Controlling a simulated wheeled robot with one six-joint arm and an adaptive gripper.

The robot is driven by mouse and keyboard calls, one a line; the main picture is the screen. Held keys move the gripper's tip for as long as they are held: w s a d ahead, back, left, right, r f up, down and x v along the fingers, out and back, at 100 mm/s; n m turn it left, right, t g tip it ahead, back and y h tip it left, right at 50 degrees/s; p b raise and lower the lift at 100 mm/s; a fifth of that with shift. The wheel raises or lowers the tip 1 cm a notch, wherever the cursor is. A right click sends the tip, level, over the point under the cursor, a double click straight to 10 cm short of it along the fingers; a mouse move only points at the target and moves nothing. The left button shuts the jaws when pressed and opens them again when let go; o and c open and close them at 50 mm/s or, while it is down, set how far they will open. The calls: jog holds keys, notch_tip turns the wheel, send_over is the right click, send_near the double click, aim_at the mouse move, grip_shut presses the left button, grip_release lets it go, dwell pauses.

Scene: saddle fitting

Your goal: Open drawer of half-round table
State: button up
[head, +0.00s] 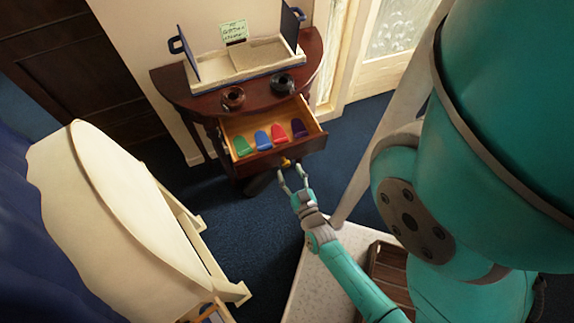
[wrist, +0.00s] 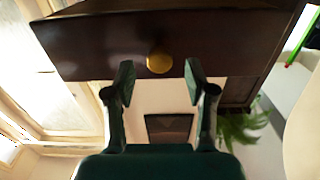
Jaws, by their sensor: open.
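The dark red-brown half-round table (head: 180,88) stands against the wall in the head view. Its drawer (head: 300,149) is pulled out toward me, and its inside shows several coloured pieces: green, blue, red and purple. A brass knob (head: 286,162) is on the drawer front. My gripper (head: 292,177) is just in front of the knob with its fingers apart. In the wrist view the drawer front (wrist: 100,45) fills the top, and the knob (wrist: 159,62) shows between and beyond the fingertips of my open gripper (wrist: 158,80). The fingers do not appear to touch the knob.
A cream curved piece of furniture (head: 110,210) stands at left. Blue carpet (head: 250,235) lies open between.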

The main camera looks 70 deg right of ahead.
jog(key=shift+v, duration=1.75)
jog(key=s+a+r+n+t+y, duration=0.1)
jog(key=s+a+r+n+y, duration=0.2)
jog(key=a+r, duration=0.7)
jog(key=s+a+r+n+t+y, duration=0.2)
jog(key=s+a+r+n+y, duration=0.1)
jog(key=a+r+n+y, duration=0.4)
jog(key=a+r+y, duration=0.3)
jog(key=shift+s+a+r+y, duration=0.15)
jog(key=shift+s+r+y, duration=0.2)
jog(key=shift+y, duration=0.05)
dwell(3.9)
